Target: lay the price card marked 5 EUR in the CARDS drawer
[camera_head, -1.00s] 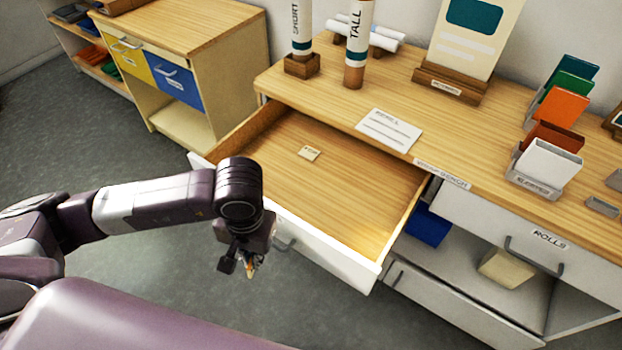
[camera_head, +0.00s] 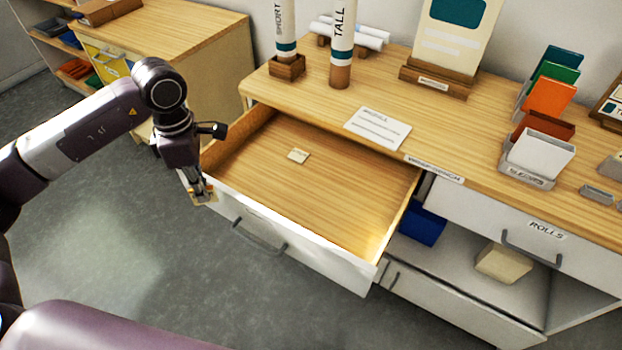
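A small cream card (camera_head: 298,156) lies flat inside the open wooden drawer (camera_head: 340,190), towards its back left; its print is too small to read. The drawer's white front with a grey handle (camera_head: 258,238) faces me, and no label on it can be read. My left gripper (camera_head: 203,194) points down just outside the drawer's front left corner, apart from the card. Whether its fingers are open or shut, or hold anything, is not clear. My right gripper is out of view.
The bench top holds a notice sheet (camera_head: 377,128), tubes marked SHORT (camera_head: 287,25) and TALL (camera_head: 342,45), a stand with a poster (camera_head: 455,35) and coloured card holders (camera_head: 548,98). A closed ROLLS drawer (camera_head: 490,218) is at the right. Grey floor is clear in front.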

